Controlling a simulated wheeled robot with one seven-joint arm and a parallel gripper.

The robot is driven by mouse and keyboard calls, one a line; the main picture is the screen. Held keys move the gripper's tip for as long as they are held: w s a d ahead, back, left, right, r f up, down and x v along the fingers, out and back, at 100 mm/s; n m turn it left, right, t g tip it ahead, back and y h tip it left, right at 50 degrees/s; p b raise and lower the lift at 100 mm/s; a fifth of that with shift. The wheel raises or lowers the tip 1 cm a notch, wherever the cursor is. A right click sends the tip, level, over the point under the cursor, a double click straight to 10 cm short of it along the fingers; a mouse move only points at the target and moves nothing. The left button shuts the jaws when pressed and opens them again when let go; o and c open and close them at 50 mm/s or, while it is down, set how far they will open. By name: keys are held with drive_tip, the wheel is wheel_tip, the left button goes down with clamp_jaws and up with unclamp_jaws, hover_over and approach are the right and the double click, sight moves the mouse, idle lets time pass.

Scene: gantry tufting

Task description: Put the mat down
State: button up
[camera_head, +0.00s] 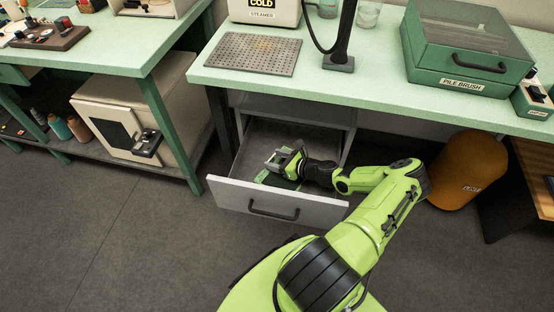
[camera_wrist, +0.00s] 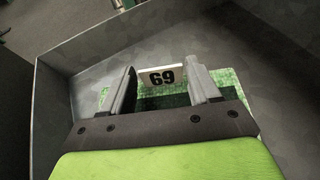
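The green mat (camera_wrist: 232,82) lies in the open grey drawer (camera_head: 268,210), under and around my gripper's fingers. A little of the mat (camera_head: 277,182) shows in the head view beside my gripper (camera_head: 276,160). The fingers are spread apart, with a narrow gap beside the tag on the left. My gripper's body hides the near part of the mat.
The drawer walls (camera_wrist: 90,37) rise around my gripper. The green bench (camera_head: 385,100) overhangs the drawer and carries a perforated plate (camera_head: 254,53), a lamp stand (camera_head: 338,62) and a pile brush box (camera_head: 465,60). A mustard-coloured cylinder (camera_head: 460,170) stands right of the drawer.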

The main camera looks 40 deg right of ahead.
drive_tip(key=shift+o, duration=1.4)
drive_tip(key=shift+r, duration=0.2)
drive_tip(key=p+v, duration=0.3)
drive_tip(key=v, duration=0.8)
drive_tip(key=shift+s+d+r+p, duration=0.15)
drive_tip(key=shift+s+p, duration=0.15)
drive_tip(key=shift+s, duration=0.05)
drive_tip(key=a+r+n+g+h, duration=0.1)
drive_tip(key=a+r+n+g, duration=0.4)
drive_tip(key=a+r+n, duration=0.6)
drive_tip(key=a+r+n+g+h, duration=0.1)
drive_tip(key=a+r+n+g, duration=0.55)
drive_tip(key=r+n, duration=0.75)
drive_tip(key=s+a+r+n+t+h, duration=0.1)
drive_tip(key=s+a+r+n+t, duration=0.3)
drive_tip(key=s+a+r+n, duration=0.4)
drive_tip(key=s+a+r, duration=0.1)
drive_tip(key=s+r, duration=0.2)
drive_tip(key=s, duration=0.1)
drive_tip(key=shift+s, duration=0.25)
